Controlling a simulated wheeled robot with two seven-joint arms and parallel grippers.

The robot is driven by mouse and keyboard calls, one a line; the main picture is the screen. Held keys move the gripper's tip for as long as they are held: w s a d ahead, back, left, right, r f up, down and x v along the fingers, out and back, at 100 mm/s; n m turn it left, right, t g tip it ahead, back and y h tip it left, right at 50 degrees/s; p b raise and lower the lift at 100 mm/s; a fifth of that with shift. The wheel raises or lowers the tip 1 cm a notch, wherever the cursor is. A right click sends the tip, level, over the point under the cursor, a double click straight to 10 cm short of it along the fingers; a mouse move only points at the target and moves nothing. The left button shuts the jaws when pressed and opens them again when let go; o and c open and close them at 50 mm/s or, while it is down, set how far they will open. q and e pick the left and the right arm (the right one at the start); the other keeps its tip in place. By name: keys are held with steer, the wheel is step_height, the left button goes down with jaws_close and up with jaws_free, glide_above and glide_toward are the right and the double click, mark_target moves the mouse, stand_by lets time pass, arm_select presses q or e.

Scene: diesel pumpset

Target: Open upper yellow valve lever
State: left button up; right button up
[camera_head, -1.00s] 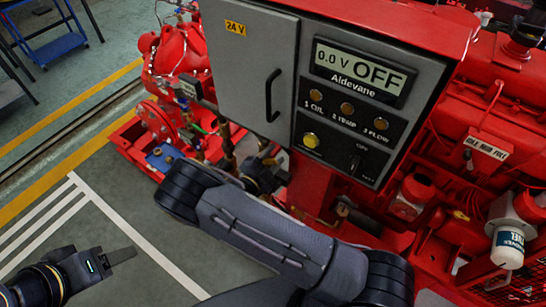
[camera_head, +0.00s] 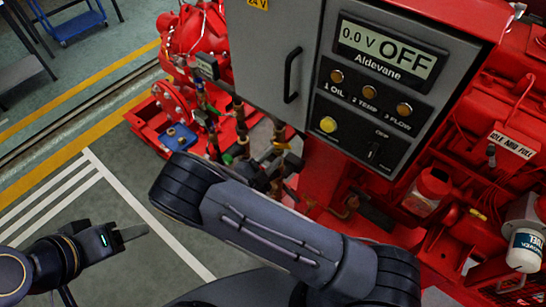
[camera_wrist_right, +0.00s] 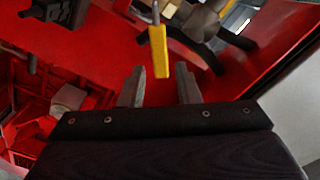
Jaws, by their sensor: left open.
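A yellow valve lever (camera_wrist_right: 158,52) hangs down in the right wrist view, just ahead of and between the fingertips of my right gripper (camera_wrist_right: 160,70). The fingers are apart, with nothing visibly clamped. A grey valve body (camera_wrist_right: 203,22) shows beyond the lever. In the head view the right gripper is mostly hidden by my arm, near the brass pipes (camera_head: 281,140) under the cabinet; I cannot make out the lever there. My left gripper (camera_head: 138,235) is open and empty over the floor at the left.
The grey control cabinet (camera_head: 270,50) has a display (camera_head: 385,48) reading 0.0 V OFF. A red pump (camera_head: 190,45) stands left of it, and red engine parts with a white filter (camera_head: 526,250) stand at right. The striped floor (camera_head: 110,195) at left is clear.

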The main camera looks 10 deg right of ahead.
steer(key=shift+s+f+m+b, duration=0.25)
steer(key=shift+f+m+b, duration=0.05)
steer(key=shift+f, duration=0.1)
steer(key=shift+c, duration=1.2)
steer(key=s+f+m+b, duration=0.1)
steer(key=m, duration=0.1)
steer(key=s+f+m+b, duration=0.1)
steer(key=m, duration=0.1)
steer(key=s+f+m+t+b, duration=0.1)
steer(key=m, duration=0.1)
steer(key=shift+s+a+f, duration=0.2)
steer(key=shift+a+f, duration=0.15)
steer(key=shift+f, duration=0.05)
jaws_close()
steer(key=s+f+m+t+b, duration=0.3)
steer(key=s+m+b, duration=0.1)
steer(key=m, duration=0.5)
steer(key=w+d+r+p, duration=0.3)
steer(key=w+d+r, duration=0.1)
steer(key=w, duration=0.4)
steer(key=shift+w+d+r+p, duration=0.3)
steer(key=shift+r+p, duration=0.1)
steer(key=shift+r, duration=0.15)
